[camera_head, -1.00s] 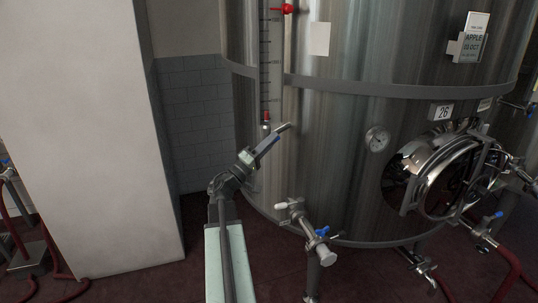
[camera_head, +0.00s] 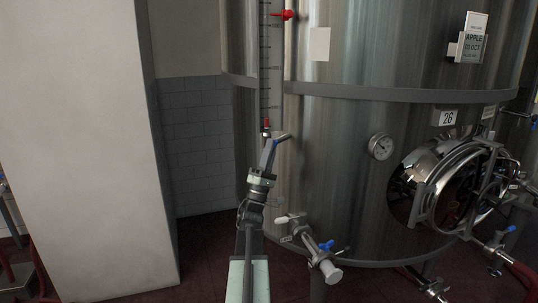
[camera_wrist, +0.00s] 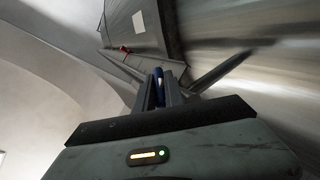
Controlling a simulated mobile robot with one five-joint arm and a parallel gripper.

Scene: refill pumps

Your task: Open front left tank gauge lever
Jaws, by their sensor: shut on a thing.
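The front-left tank gauge (camera_head: 265,75) is a tall scaled tube on the left of the steel tank (camera_head: 345,140), with a red part low in it. My gripper (camera_head: 270,153) is at the gauge's bottom end, in front of the tank, and points up. In the wrist view, my gripper (camera_wrist: 160,95) is shut on a blue lever (camera_wrist: 158,78) between its fingers. Only a small part of the lever shows; the fingers hide the rest. A short grey metal piece (camera_head: 283,137) sticks out just right of the fingertips.
A white pillar (camera_head: 85,150) stands to the left. A valve with a white and a blue handle (camera_head: 310,245) juts out low, right of my arm. A dial (camera_head: 381,147) and an open round hatch (camera_head: 450,185) are farther right.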

